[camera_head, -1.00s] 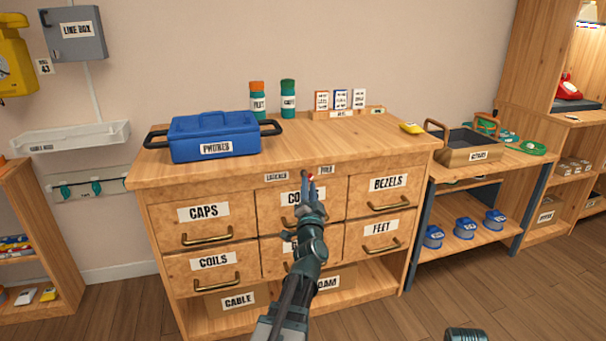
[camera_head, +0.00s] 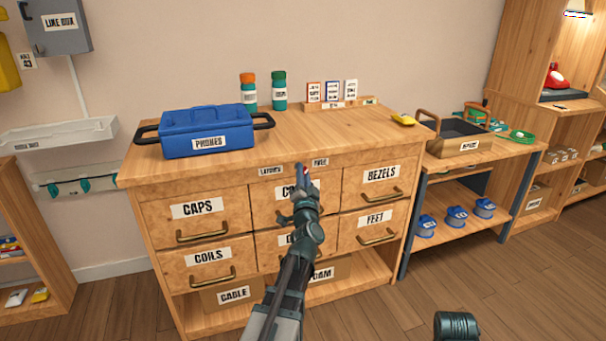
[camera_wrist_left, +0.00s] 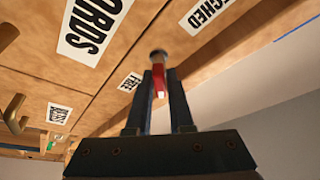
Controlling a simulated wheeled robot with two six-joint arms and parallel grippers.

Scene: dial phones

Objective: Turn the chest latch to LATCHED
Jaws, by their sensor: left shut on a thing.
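The chest latch is a small red lever on a grey round pivot, on the wooden strip above the drawers; its red part (camera_wrist_left: 160,80) shows in the left wrist view. My left gripper (camera_wrist_left: 160,75) is shut on it, a dark finger on each side. In the head view my left gripper (camera_head: 301,170) reaches up to the strip and mostly hides the latch. A LATCHED label (camera_head: 271,170) is left of it, a FREE label (camera_head: 320,161) right of it. I cannot tell exactly where the lever points. My right gripper is not in view.
The chest top (camera_head: 300,135) carries a blue PHONES box (camera_head: 205,133), two bottles, a card rack and a yellow item (camera_head: 403,119). Drawer handles (camera_head: 205,275) stick out below the strip.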

